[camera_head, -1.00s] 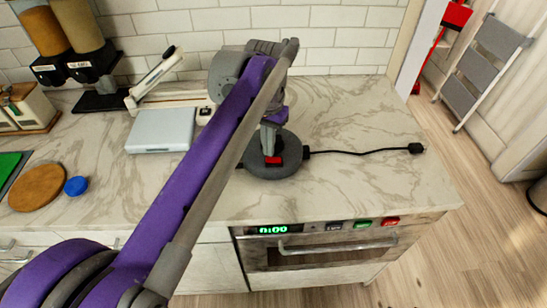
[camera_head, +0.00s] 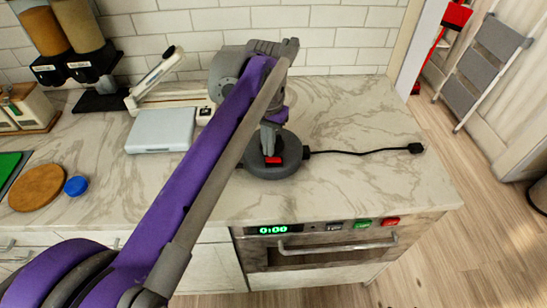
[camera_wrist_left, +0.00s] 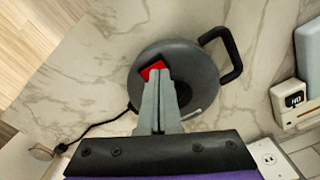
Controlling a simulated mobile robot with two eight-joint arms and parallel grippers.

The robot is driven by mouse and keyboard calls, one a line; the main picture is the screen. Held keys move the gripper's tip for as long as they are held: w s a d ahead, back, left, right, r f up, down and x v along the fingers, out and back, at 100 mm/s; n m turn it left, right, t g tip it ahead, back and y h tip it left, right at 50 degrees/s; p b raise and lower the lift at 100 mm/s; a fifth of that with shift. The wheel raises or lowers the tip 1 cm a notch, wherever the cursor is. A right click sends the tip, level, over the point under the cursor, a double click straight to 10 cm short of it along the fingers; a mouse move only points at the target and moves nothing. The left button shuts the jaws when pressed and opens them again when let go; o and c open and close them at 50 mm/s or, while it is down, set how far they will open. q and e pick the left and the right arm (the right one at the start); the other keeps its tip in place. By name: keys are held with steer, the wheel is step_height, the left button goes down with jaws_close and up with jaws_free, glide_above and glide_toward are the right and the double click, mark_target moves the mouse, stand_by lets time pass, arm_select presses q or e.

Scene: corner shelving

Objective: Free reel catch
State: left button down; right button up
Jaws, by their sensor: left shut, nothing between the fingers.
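A round dark grey cable reel (camera_head: 268,172) lies flat on the marble counter, and it also fills the middle of the left wrist view (camera_wrist_left: 200,72). It has a black handle loop (camera_wrist_left: 236,55) and a red catch (camera_head: 273,160) on its top face. The red catch (camera_wrist_left: 152,69) shows just past my fingertips in the wrist view. A black cord with a plug (camera_head: 416,148) runs from the reel to the right. My left gripper (camera_head: 268,155) points down over the reel, shut and empty, its tips at or very near the catch. I cannot tell whether they touch. My right gripper is not in view.
A white-grey scale-like box (camera_head: 160,131) and a paper trimmer-like device stand left of the reel. A blue lid (camera_head: 76,186), a round wooden board (camera_head: 37,188) and dispensers (camera_head: 85,45) are farther left. The counter right of the reel is clear except for the cord.

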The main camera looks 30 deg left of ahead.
mark_target(269, 159)
arm_select(q)
steer(key=shift+f+b, duration=0.55)
steer(key=shift+f, duration=0.5)
stand_by(0.6)
steer(key=shift+r, duration=0.15)
step_height(269, 159, up, 7)
steer(key=p, duration=0.5)
steer(key=shift+p, duration=0.35)
stand_by(0.4)
